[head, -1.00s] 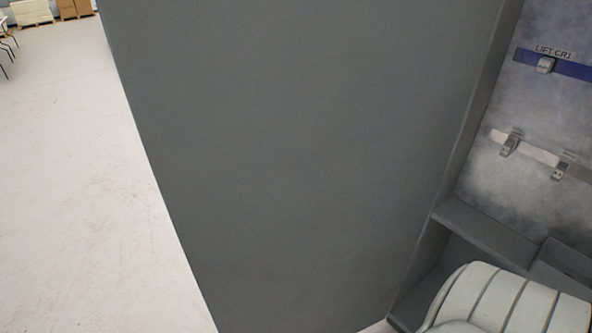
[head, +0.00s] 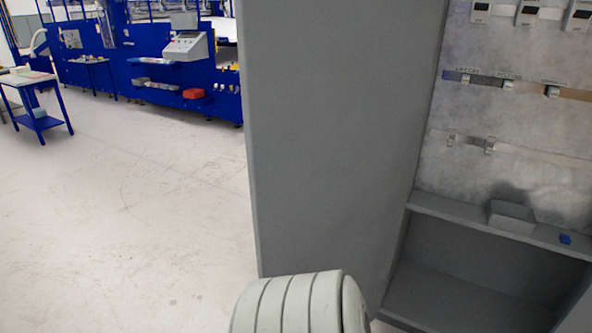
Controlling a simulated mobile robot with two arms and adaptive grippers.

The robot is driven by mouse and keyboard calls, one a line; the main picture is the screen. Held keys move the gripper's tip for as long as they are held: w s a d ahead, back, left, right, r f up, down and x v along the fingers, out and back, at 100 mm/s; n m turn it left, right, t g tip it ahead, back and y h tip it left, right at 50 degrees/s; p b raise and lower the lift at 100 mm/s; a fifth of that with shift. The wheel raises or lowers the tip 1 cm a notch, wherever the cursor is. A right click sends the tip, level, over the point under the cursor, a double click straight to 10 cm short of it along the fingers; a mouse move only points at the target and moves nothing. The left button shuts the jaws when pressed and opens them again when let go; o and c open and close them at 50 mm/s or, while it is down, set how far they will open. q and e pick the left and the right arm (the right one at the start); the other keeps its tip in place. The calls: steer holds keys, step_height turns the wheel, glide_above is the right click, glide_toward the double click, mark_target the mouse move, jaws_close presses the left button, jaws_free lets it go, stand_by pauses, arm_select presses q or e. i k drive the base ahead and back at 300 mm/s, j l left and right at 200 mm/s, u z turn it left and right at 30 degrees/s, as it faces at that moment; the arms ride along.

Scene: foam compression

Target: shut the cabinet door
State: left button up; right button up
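The cabinet door (head: 335,140) is a tall flat grey panel standing open in the middle of the head view. Its free edge is on the left and its other side meets the cabinet on the right. The open cabinet (head: 480,225) shows a mottled grey back panel with labelled strips and clips, a shelf and an empty lower compartment. A ribbed pale arm link of mine rises at the bottom, in front of the door's lower edge. Whether it touches the door I cannot tell. Neither gripper is in view.
Pale open floor (head: 150,210) lies left of the door. A blue machine (head: 150,60) with a control box stands at the back. A small blue-legged table (head: 35,100) is at the far left. A grey block (head: 511,216) and a small blue item (head: 565,239) sit on the cabinet shelf.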

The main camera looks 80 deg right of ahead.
mark_target(334, 94)
steer(key=i+j+z, duration=0.1)
steer(key=i+z, duration=0.2)
steer(key=i+j+z, duration=0.2)
steer(key=i+z, duration=0.3)
steer(key=z, duration=0.25)
steer(key=i+z, duration=0.2)
steer(key=z, duration=0.25)
steer(key=i+z, duration=0.15)
steer(key=z, duration=0.25)
steer(key=i+j+z, duration=0.1)
steer(key=z, duration=0.3)
steer(key=i+j+z, duration=0.2)
steer(key=z, duration=0.25)
steer(key=i+z, duration=0.2)
steer(key=z, duration=0.3)
steer(key=i+j+z, duration=0.2)
steer(key=z, duration=0.25)
steer(key=i+j+z, duration=0.15)
steer(key=z, duration=0.35)
steer(key=i+j+z, duration=0.1)
steer(key=j+z, duration=0.4)
steer(key=k+j+z, duration=0.15)
steer(key=k+j, duration=0.2)
steer(key=j, duration=0.15)
steer(key=k+j+z, duration=0.2)
steer(key=k+j, duration=0.15)
steer(key=j, duration=0.15)
